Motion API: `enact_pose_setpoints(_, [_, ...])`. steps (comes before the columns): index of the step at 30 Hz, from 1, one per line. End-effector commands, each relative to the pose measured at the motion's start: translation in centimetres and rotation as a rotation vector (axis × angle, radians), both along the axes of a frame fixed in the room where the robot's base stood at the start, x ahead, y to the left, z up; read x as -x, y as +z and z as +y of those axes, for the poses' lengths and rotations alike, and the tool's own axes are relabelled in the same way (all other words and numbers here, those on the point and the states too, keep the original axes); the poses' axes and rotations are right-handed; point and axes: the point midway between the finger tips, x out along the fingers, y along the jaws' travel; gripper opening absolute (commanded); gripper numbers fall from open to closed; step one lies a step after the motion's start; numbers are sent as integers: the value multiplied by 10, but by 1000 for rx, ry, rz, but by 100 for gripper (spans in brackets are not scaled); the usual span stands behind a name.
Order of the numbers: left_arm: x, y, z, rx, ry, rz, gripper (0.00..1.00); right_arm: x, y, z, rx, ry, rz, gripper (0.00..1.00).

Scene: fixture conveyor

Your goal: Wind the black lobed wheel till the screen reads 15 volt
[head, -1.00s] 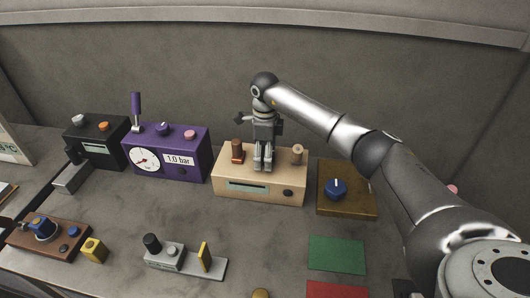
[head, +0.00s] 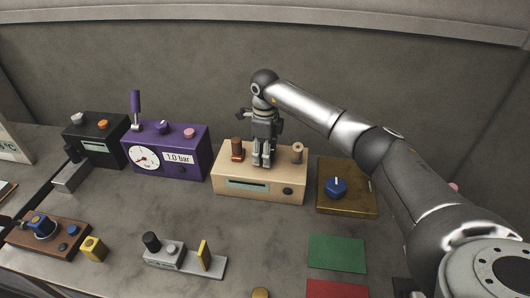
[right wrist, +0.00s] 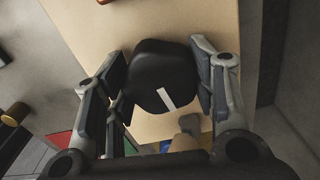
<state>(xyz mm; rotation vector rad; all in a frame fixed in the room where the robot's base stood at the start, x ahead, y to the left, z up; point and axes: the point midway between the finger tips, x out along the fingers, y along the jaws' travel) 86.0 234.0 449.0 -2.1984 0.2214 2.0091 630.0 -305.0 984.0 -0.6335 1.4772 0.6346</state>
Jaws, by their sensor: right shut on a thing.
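A tan box (head: 227,194) with a dark screen strip (head: 247,184) on its front stands in the middle of the bench. The screen's reading is too small to make out. The black lobed wheel (right wrist: 152,66) sits on the box's top and carries a white mark. In the head view my gripper hides it. My right gripper (head: 262,163) points down over the box from above. In the right wrist view, its fingers (right wrist: 160,82) are shut on the wheel, one on each side. My left gripper is not in view.
A brown knob (head: 238,149) and a tan knob (head: 297,152) flank the gripper closely. A purple gauge box (head: 190,147) stands to the left, and a brown box (head: 345,203) with a blue knob (head: 336,187) to the right. Bare bench lies in front of the tan box.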

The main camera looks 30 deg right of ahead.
Motion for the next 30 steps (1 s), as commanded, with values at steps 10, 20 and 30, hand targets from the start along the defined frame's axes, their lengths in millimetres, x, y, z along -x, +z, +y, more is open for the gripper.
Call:
enact_pose_setpoints(10, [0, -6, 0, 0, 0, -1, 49, -1, 1, 0, 0, -312, -3, 28])
enact_pose_setpoints(20, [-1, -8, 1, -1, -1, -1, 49, -1, 1, 0, 1, -625, -3, 28])
enact_pose_setpoints(30, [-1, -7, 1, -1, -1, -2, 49, -1, 2, -1, 0, -947, -5, 28])
